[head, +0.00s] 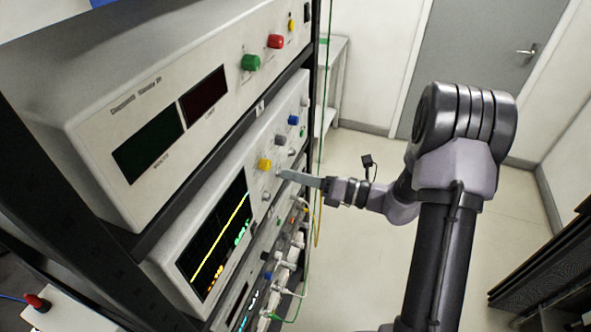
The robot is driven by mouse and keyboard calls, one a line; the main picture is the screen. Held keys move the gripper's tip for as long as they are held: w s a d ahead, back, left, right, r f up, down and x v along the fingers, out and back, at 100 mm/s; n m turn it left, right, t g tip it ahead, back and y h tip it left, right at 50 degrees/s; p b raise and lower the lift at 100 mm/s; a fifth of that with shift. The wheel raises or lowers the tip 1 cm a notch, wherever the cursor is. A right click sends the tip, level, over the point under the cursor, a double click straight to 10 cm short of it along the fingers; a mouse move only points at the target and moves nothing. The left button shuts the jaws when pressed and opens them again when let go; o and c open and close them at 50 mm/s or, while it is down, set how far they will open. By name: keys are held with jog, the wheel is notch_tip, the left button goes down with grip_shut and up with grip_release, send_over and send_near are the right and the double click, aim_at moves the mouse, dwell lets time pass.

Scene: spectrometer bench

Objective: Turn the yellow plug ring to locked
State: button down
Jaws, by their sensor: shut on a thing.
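My gripper (284,174) reaches in from the right, its narrow grey fingers against the front of the middle rack instrument (296,99). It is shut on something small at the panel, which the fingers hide. A yellow knob-like part (264,164) shows just left of the fingertips, apart from them as far as I can see. I cannot tell whether this is the yellow plug ring or whether the ring is the hidden thing. No lock mark or ring angle can be read from here.
A grey knob (280,139) and a blue knob (293,119) sit above the fingers. Silver connectors (266,196) are close by. The lower panel has several plugs and hanging cables (304,284). A lit screen (216,243) is at left. Open floor (352,210) lies right of the rack.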

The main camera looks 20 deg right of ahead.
dwell(0.4)
jog(key=c, duration=1.3)
grip_release()
jog(key=shift+o, duration=0.2)
jog(key=v, duration=1.7)
jog(key=shift+s+d, duration=0.15)
